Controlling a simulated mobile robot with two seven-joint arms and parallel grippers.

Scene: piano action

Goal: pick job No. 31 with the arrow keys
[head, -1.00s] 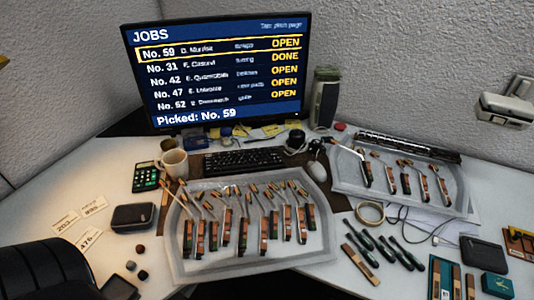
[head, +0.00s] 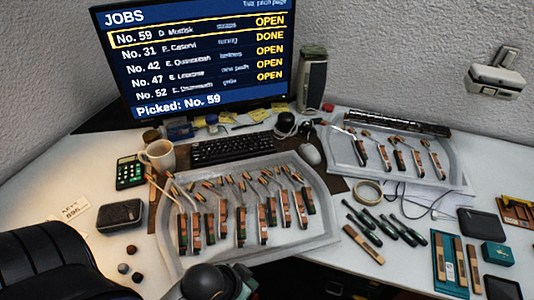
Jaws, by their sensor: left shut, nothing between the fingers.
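The monitor (head: 190,62) shows a JOBS list with a yellow frame around the top row, No. 59. Its bottom line reads "Picked: No. 59". The No. 31 row is second, directly below, and reads DONE; the other rows read OPEN. The black keyboard (head: 232,148) lies below the monitor; its single keys, arrow keys included, are too small to tell apart. My left gripper (head: 228,284) shows only partly at the bottom edge, dark and grey, in front of the near tray and well away from the keyboard. It is shut and empty. My right gripper is out of view.
A grey tray of piano hammer parts (head: 325,238) stands between my left gripper and the keyboard. A mug (head: 159,155) stands left of the keyboard, a mouse (head: 310,153) right. A second tray (head: 452,172) is at the right.

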